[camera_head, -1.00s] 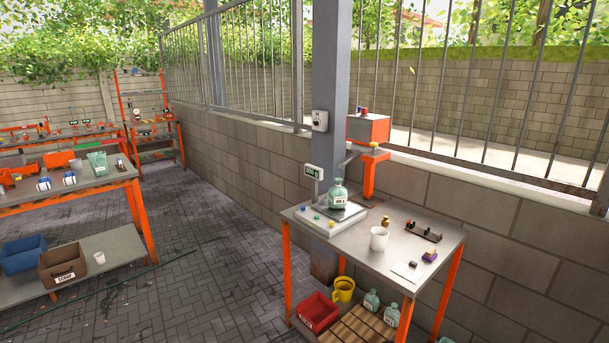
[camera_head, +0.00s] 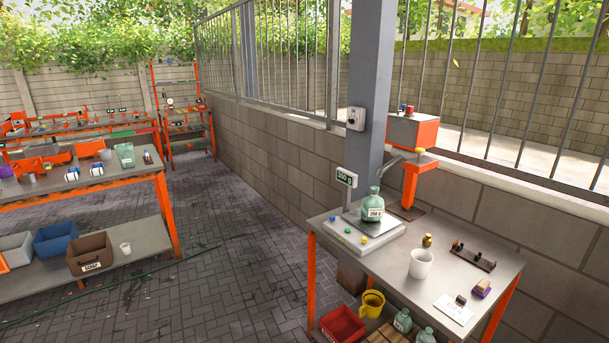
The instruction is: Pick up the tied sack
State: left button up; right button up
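A pale green tied sack (camera_head: 372,207) with a white label stands upright on the plate of a weighing scale (camera_head: 361,241), on the metal table at the right. Two similar green tied sacks, one at the front (camera_head: 403,321) and one beside it (camera_head: 426,335), stand on the table's lower shelf, the second partly cut off by the picture's bottom edge. A green bag (camera_head: 125,155), seemingly open at the top, stands on the left workbench. Neither of my grippers shows in the head view.
The metal table (camera_head: 394,283) also bears a white cup (camera_head: 421,263), a small brass weight (camera_head: 427,240) and a dark rack (camera_head: 473,256). The paved floor (camera_head: 225,265) between table and workbench is open.

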aim_at(372, 207)
jog(key=u, duration=0.05)
jog(key=i, duration=0.85)
jog(key=z, duration=0.3)
